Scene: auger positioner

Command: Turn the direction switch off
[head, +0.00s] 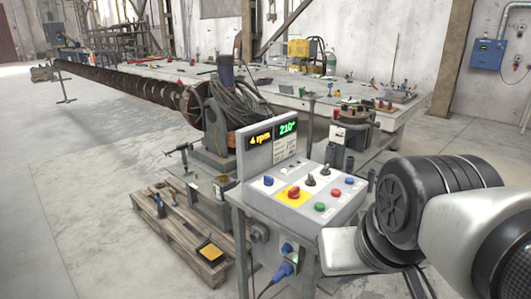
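The control box (305,203) stands on a metal stand, with a sloped panel of several knobs and buttons. A red knob sits on a yellow plate (294,193). Two black switches, one nearer (309,181) and one farther back (325,169), stand behind it. A blue knob (268,181) is at the left. No label is legible, so I cannot tell which is the direction switch or its position. My arm reaches in from the right; a pale block at its end (343,250), perhaps my gripper, is beside the box's right side. No fingertips show.
A red button (336,193), green button (320,207) and blue knob (350,181) are at the panel's right. A pallet with tools (178,222) lies left. A long auger (125,82) and workbench (390,112) stand behind.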

